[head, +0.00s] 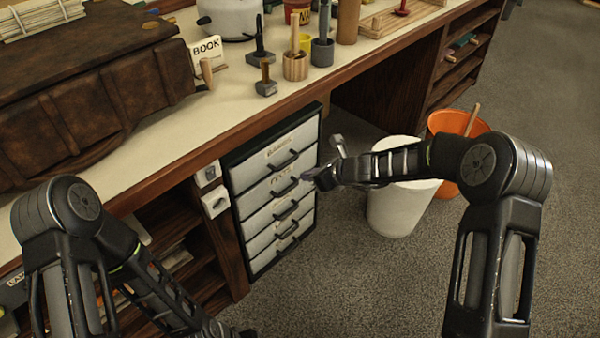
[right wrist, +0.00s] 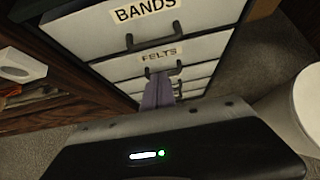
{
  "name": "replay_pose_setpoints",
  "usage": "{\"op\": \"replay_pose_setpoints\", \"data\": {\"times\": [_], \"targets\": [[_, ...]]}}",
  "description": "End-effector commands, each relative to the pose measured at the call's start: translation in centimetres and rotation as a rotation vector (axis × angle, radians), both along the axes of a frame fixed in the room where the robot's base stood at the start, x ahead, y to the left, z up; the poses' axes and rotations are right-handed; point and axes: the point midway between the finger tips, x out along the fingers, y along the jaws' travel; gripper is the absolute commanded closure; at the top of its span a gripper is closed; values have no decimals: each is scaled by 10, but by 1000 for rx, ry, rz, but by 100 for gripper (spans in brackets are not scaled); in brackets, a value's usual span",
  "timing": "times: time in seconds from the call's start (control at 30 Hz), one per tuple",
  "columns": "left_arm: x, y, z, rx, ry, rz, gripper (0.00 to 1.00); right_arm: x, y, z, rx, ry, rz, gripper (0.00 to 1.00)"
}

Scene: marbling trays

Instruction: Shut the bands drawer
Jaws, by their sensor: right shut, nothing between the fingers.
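The bands drawer (head: 280,155) is the top one in a dark cabinet of white-fronted drawers under the bench. Its BANDS label and dark handle show in the right wrist view (right wrist: 195,22). Its front looks in line with the felts drawer (head: 275,190) below, and I see no clear gap. My right gripper (head: 312,177) is shut and empty, in front of the cabinet. In the right wrist view its fingertips (right wrist: 160,88) overlap the area under the felts handle; I cannot tell whether they touch. My left arm runs down to the bottom edge, its gripper out of sight.
A white bin (head: 395,205) and an orange bucket (head: 445,125) stand on the floor right of the cabinet, close to my right arm. The bench top (head: 225,90) above holds tools, pots and a BOOK sign. Open grey floor lies in front.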

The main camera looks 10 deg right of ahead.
Motion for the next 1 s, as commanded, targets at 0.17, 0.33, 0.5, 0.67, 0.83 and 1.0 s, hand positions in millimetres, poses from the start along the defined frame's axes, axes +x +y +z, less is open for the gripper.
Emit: {"op": "replay_pose_setpoints", "data": {"times": [0.17, 0.33, 0.5, 0.67, 0.83, 1.0], "targets": [[2, 0, 11, 1, -5, 1, 57, -25, -22, 34, 0, -5, -2, 100], [2, 0, 17, 1, -4, 0, 57, -43, -36, 52, 0, -4, 0, 100], [2, 0, 18, 1, -4, 0, 57, -51, -42, 58, 0, -2, 0, 100], [2, 0, 18, 1, -4, 0, 57, -52, -42, 58, 0, -3, 1, 100], [2, 0, 18, 1, -4, 0, 57, -51, -42, 58, -1, -2, 1, 100], [2, 0, 18, 1, -4, 0, 57, -51, -42, 58, -2, -3, 1, 100]]}}
